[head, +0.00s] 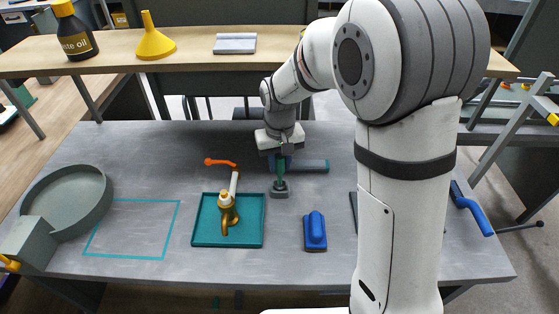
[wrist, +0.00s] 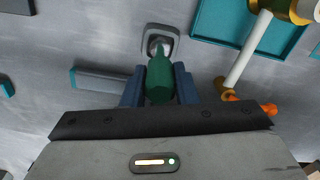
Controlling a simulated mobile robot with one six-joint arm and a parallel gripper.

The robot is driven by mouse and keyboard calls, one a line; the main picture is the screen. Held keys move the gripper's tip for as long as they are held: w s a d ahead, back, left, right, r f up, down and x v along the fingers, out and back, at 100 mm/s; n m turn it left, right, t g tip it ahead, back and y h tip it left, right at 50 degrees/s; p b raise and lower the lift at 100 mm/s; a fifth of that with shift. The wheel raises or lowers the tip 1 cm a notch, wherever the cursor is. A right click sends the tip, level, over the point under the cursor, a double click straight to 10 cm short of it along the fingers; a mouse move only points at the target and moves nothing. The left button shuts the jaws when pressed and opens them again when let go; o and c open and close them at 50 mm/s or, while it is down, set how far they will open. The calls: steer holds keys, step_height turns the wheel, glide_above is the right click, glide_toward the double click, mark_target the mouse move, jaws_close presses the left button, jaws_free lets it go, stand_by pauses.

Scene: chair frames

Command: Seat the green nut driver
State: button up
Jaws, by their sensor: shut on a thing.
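The green nut driver (head: 280,167) is upright between the fingers of my gripper (head: 280,160), handle up and tip down. In the wrist view its green handle (wrist: 159,82) is clasped between the two blue fingers of my gripper (wrist: 159,90). A small grey square holder (head: 280,193) stands on the table right below the driver. In the wrist view the driver's metal end lies over the middle of the holder (wrist: 175,40). I cannot tell how far the tip is inside it.
A grey-and-teal bar (head: 314,166) lies close beside the gripper. A blue-handled block (head: 315,232) sits front right. A raised shelf (head: 200,63) spans the back.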

steer(key=shift+f+b, duration=0.4)
steer(key=shift+f, duration=0.2)
steer(key=o, duration=1.1)
steer(key=shift+c, duration=0.2)
step_height(320, 180, up, 8)
steer(key=shift+f, duration=0.1)
